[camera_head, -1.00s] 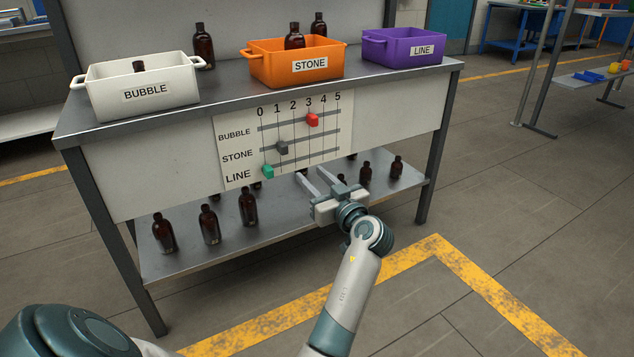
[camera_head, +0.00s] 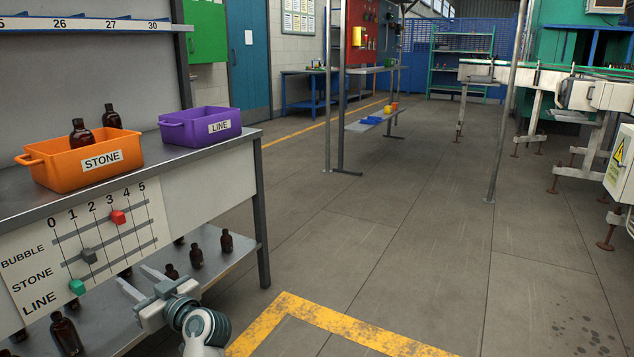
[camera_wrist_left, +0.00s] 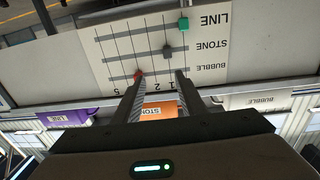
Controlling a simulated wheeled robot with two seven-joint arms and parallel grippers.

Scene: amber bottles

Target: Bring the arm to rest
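My left gripper (camera_head: 132,275) is low in front of the bench, below the slider board (camera_head: 150,193). Its two fingers are apart with nothing between them; they also show apart in the left wrist view (camera_wrist_left: 159,74), pointing at the upside-down board. The board has a red slider (camera_head: 118,217), a grey slider (camera_head: 89,256) and a green slider (camera_head: 77,287). An amber bottle (camera_head: 81,133) stands in the orange STONE crate (camera_head: 60,171). Another bottle (camera_head: 111,116) shows behind it. The purple LINE crate (camera_head: 190,130) is beside it. My right gripper is not in view.
Several amber bottles stand on the lower shelf, such as one (camera_head: 65,332) at the left and one (camera_head: 226,241) at the right. A bench leg (camera_head: 261,215) is right of my gripper. The floor (camera_head: 400,230) to the right is open.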

